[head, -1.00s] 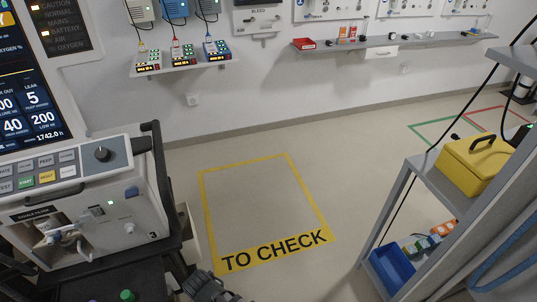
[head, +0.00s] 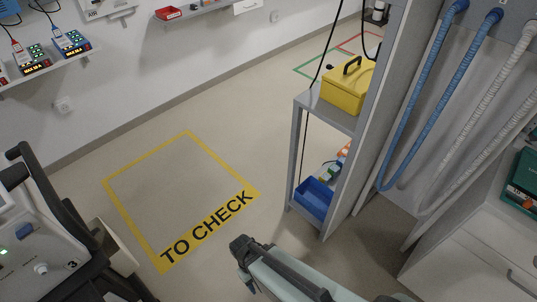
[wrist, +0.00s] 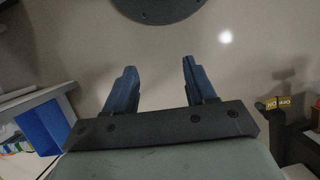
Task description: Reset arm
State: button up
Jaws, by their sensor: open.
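My gripper (wrist: 158,66) shows in the wrist view with its two blue-grey fingers spread apart. Nothing is between them, and bare floor lies beyond. In the head view, my arm reaches in from the bottom edge, and its dark end stands over the floor just right of the "TO CHECK" lettering. The fingers cannot be made out clearly there.
A yellow floor frame marked "TO CHECK" (head: 207,229) is empty. A grey shelf (head: 330,107) at right holds a yellow case (head: 347,88) and a blue bin (head: 314,198). A ventilator cart (head: 40,262) stands lower left. Blue hoses (head: 425,95) hang far right.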

jog(key=s+d+f+m+g+y, duration=0.1)
jog(key=d+m, duration=0.3)
jog(key=d, duration=0.6)
jog(key=s+d+f+m+g+y, duration=0.1)
jog(key=s+d+f+m+g, duration=0.1)
jog(key=d, duration=0.8)
jog(key=shift+s+d+f+m+g+y, duration=0.3)
jog(key=shift+s+d+f+m, duration=0.1)
jog(key=shift+s+f+m, duration=0.6)
jog(key=shift+w+f, duration=0.1)
dwell(1.3)
